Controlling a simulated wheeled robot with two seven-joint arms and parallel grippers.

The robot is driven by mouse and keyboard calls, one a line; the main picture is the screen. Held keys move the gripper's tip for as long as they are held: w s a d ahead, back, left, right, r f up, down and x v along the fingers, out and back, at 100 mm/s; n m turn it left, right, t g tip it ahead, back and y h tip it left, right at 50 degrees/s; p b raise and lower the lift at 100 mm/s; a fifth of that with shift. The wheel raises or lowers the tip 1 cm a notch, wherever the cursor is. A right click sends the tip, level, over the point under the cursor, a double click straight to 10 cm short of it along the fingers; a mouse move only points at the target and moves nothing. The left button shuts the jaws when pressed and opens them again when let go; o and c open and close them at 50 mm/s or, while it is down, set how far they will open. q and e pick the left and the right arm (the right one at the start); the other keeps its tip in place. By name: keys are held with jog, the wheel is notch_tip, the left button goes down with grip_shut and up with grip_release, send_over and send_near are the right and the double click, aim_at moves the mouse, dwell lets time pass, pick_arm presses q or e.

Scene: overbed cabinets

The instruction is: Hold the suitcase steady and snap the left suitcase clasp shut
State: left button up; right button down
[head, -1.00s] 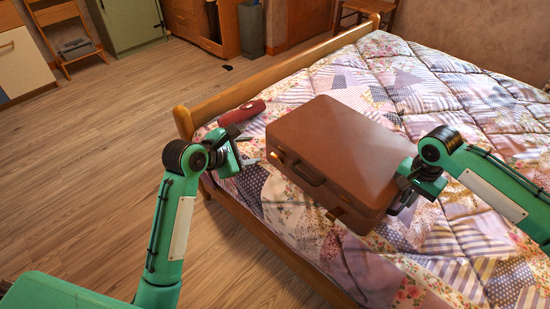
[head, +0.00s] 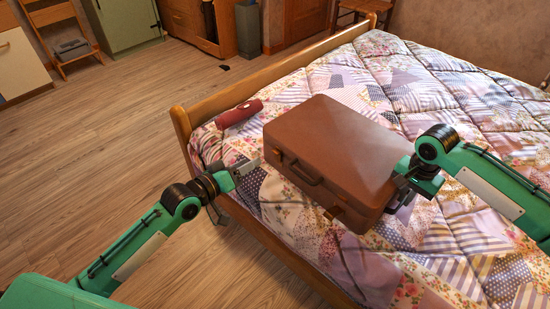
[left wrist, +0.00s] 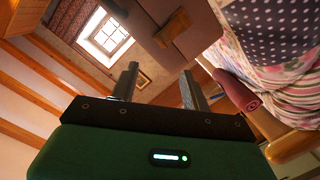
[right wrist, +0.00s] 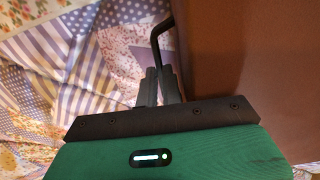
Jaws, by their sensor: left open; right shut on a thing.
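The closed brown suitcase (head: 330,150) lies flat on the bed, its carry handle (head: 306,176) on the front side. The left clasp (head: 278,156) is at the front's left end; the right clasp (head: 334,212) is nearer me. In the left wrist view a tan clasp (left wrist: 174,42) juts from the suitcase side, beyond the fingers. My left gripper (head: 236,188) is open and empty, left of the suitcase front and apart from it. My right gripper (head: 396,194) is shut on a dark bent side handle (right wrist: 158,42) at the suitcase's right end.
A red cylindrical item (head: 238,113) lies on the quilt (head: 450,90) behind the left clasp; it also shows in the left wrist view (left wrist: 236,91). The wooden bed frame (head: 262,228) runs along the near side. The wooden floor (head: 90,150) on the left is mostly clear.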

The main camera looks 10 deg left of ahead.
aim_at(277, 152)
pick_arm(q)
jog(key=s+a+f+m+t+h, duration=0.1)
jog(key=s+a+f+m, duration=0.2)
jog(key=m, duration=0.5)
jog(key=x, duration=0.7)
jog(key=d+x, duration=0.1)
jog(key=x, duration=0.3)
jog(key=shift+d+r, duration=0.15)
jog(key=shift+r, duration=0.05)
jog(key=c, duration=1)
